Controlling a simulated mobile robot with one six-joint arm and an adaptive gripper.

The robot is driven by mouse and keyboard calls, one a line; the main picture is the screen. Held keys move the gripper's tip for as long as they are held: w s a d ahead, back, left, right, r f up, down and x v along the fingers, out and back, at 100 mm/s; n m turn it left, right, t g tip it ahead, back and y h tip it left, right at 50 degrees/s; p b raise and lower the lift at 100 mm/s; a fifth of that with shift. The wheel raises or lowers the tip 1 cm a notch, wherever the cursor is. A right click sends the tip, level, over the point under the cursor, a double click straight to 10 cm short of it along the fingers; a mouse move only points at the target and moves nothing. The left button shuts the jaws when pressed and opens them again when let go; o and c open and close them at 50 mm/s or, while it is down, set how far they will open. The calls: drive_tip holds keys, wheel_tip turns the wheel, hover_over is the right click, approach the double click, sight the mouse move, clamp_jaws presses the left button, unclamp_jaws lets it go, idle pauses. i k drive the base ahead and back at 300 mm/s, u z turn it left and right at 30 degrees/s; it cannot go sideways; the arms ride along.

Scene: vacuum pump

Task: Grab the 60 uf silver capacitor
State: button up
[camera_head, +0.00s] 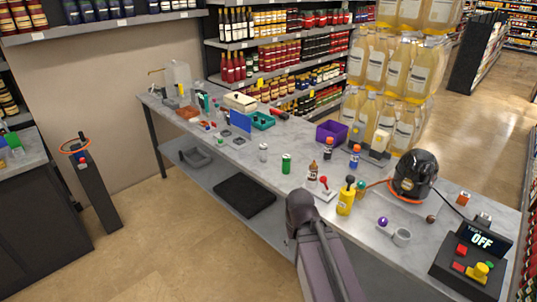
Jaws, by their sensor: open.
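A small silver cylinder (263,152) stands upright near the front edge of the long marble-topped table (215,143). It looks like the silver capacitor, but its marking is too small to read. A green cylinder (286,163) stands to its right, apart from it. My dark arm reaches up from the bottom middle, and its rounded upper end is in front of the table's front edge, below and right of the silver cylinder. No gripper fingers show, so I cannot see how they stand.
Right of the cylinders are a brown bottle (313,170), a yellow bottle (346,201), a black helmet-like object (414,175) and a control box (472,260) reading "OFF". Small parts crowd the left side. Floor in front is clear.

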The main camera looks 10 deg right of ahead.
sight(263, 147)
drive_tip(key=u, duration=0.1)
drive_tip(key=i, duration=0.95)
drive_tip(key=z, duration=0.05)
